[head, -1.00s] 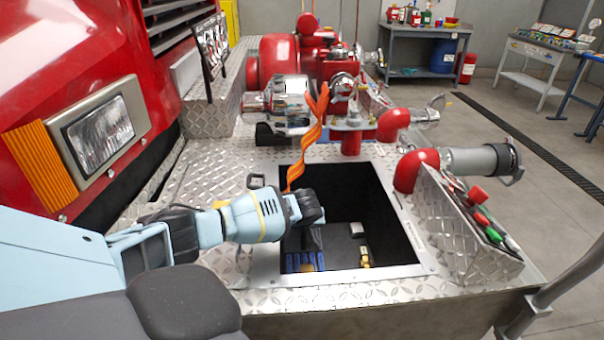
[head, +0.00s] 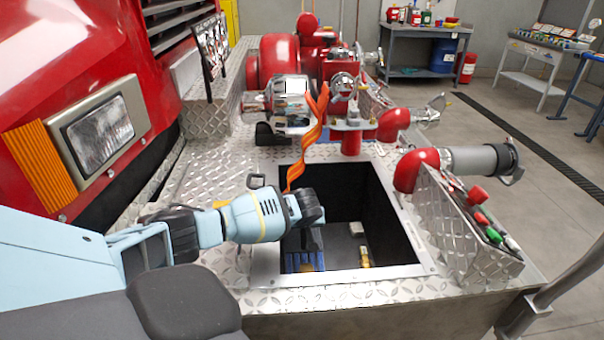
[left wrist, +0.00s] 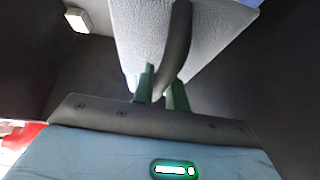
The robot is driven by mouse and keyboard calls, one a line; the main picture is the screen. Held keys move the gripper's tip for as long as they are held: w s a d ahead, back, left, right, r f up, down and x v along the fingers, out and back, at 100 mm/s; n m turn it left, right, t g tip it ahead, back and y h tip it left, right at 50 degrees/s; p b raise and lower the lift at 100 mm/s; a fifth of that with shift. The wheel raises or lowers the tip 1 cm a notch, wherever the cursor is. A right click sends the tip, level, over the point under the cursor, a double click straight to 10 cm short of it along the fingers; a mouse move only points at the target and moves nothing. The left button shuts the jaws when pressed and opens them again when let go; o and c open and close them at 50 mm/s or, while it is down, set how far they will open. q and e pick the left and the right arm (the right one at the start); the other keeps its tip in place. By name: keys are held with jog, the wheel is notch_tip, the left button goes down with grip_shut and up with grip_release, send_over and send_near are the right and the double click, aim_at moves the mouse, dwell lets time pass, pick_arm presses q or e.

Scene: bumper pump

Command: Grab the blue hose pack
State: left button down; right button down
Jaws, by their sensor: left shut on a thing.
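The blue hose pack (head: 304,261) is in the open well in the metal deck, at the well's near left, partly hidden under my left gripper (head: 311,220). In the left wrist view, a pale, textured face of the pack (left wrist: 138,35) with blue edges shows, with a dark strap (left wrist: 180,45) across it. The green fingers of my left gripper (left wrist: 161,92) are shut on this strap. The fingertips are hard to make out in the head view. I cannot tell whether the pack touches the floor of the well. My right gripper is not in view.
The well's metal rim (head: 350,276) surrounds the pack. A brass fitting (head: 364,257) and a small pale block (head: 357,228) are also in the well. An orange strap (head: 308,150) hangs at its back left edge. Red pump pipes (head: 416,170) stand behind and to the right.

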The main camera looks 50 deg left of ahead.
pick_arm(q)
jog(key=shift+w+r, duration=0.15)
jog(key=shift+r, duration=0.1)
